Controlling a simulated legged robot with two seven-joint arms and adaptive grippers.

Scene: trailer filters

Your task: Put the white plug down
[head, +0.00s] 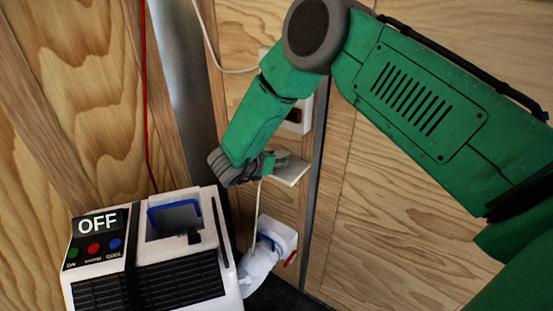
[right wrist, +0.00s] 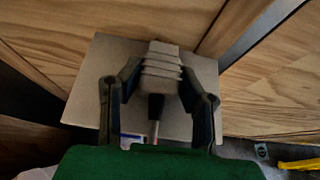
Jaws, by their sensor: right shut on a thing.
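My right gripper (head: 268,163) comes from the upper right in the head view and is shut on the white plug beside a white wall plate (head: 291,170). In the right wrist view the plug (right wrist: 161,68) is pale and ribbed, held between the two dark fingers of the gripper (right wrist: 160,76). A dark cable stub runs from it toward my wrist. The wall plate (right wrist: 84,98) lies behind the plug; I cannot tell whether they touch. My left gripper is in neither view.
A white machine (head: 165,255) with an OFF display (head: 97,224) stands at the lower left. A blue-and-white wall socket (head: 276,236) is below my gripper, with a pale crumpled object (head: 258,266) beside it. A thin white cable hangs there. Wood panels surround a metal post (head: 185,80).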

